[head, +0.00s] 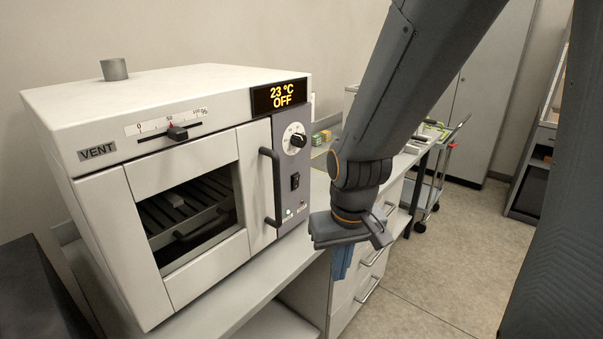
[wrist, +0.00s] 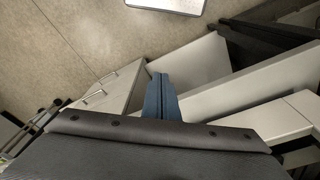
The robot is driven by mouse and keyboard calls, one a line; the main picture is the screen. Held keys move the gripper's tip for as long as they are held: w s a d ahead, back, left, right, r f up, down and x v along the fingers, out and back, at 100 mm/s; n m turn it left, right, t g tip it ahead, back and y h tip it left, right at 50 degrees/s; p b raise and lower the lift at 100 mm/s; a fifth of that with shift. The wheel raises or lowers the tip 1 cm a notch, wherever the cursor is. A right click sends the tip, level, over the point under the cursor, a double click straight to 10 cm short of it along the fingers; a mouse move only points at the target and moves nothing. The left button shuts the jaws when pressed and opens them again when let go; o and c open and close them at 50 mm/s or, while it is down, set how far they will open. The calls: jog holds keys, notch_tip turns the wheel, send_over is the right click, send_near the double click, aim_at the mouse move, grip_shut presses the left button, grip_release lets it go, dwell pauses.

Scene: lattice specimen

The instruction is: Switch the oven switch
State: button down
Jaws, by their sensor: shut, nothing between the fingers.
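The oven (head: 190,170) is a white box on a bench at the left of the head view. Its display (head: 280,95) reads 23 °C and OFF. The black oven switch (head: 295,181) sits on the grey panel at the oven's right, below a round dial (head: 294,138). My gripper (head: 341,264) hangs to the right of the oven, lower than the switch and apart from it, pointing down. Its blue fingers are together and empty; they also show in the wrist view (wrist: 161,98). The switch is not visible in the wrist view.
The oven door handle (head: 273,187) sticks out just left of the switch. A vent slider (head: 177,133) is on the oven's upper front. White drawers (head: 352,290) stand below and behind my gripper. A trolley (head: 437,175) stands farther back. The floor (head: 440,265) at the right is clear.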

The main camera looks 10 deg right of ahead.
aim_at(296, 182)
jog(key=w+d+r+m+t+y+b, duration=0.2)
jog(key=w+r+m, duration=0.8)
jog(key=w+r, duration=0.7)
jog(key=shift+w+d+m+t+y+b, duration=0.3)
jog(key=shift+w+d+m+y+b, duration=0.15)
jog(key=shift+w+d, duration=0.6)
jog(key=shift+s+d, duration=0.1)
jog(key=w+a+f+p, duration=0.3)
jog(key=w+f, duration=0.3)
jog(key=f, duration=0.2)
jog(key=shift+w+a+f, duration=0.25)
jog(key=shift+a+f, duration=0.05)
jog(key=shift+a, duration=0.55)
jog(key=shift+w+p, duration=0.1)
jog(key=shift+p, duration=0.2)
